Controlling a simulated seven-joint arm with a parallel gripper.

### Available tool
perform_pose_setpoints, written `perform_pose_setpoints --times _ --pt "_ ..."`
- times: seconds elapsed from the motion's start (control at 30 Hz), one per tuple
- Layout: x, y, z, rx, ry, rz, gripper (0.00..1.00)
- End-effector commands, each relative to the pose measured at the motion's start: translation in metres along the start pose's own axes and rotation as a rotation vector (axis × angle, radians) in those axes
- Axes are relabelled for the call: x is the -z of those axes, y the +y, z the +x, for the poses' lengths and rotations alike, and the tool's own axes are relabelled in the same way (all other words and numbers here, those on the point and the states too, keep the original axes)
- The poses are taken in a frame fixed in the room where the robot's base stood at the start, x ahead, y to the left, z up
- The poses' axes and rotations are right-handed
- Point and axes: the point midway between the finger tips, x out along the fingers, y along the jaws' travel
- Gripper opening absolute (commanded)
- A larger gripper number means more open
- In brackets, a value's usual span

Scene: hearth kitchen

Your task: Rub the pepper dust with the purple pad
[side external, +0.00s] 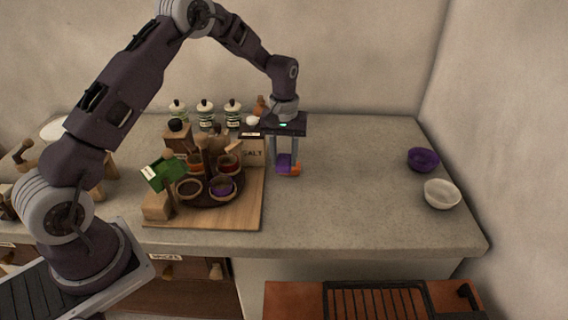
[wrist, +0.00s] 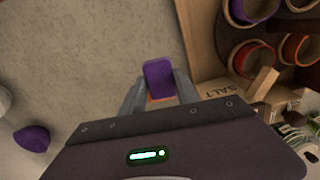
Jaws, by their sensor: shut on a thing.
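My gripper (side external: 284,167) is shut on the purple pad (side external: 283,160) over the grey counter, just right of the wooden board. In the wrist view the pad (wrist: 158,77) sits between the two fingers (wrist: 159,92). An orange patch (side external: 292,171) shows at the pad's lower edge; I cannot tell whether it is part of the pad or something beneath it. I cannot clearly make out the pepper dust, and I cannot tell if the pad touches the counter.
A wooden board (side external: 250,210) left of my gripper carries a round rack of spice bowls, a green-topped item (side external: 162,173) and a salt box (side external: 252,150). Several jars stand behind. A purple bowl (side external: 423,159) and white bowl (side external: 442,194) stand right. The counter between (side external: 350,190) is clear.

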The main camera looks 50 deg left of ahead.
Motion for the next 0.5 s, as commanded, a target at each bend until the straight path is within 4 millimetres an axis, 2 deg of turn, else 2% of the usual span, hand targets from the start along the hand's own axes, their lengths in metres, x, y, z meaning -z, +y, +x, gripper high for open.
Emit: perform_pose_setpoints --times 0.2,0.5 --pt "0.000 0.000 -0.017 -0.001 0.000 0.000 0.00" --pt "0.000 0.000 -0.019 -0.001 0.000 0.000 0.00"
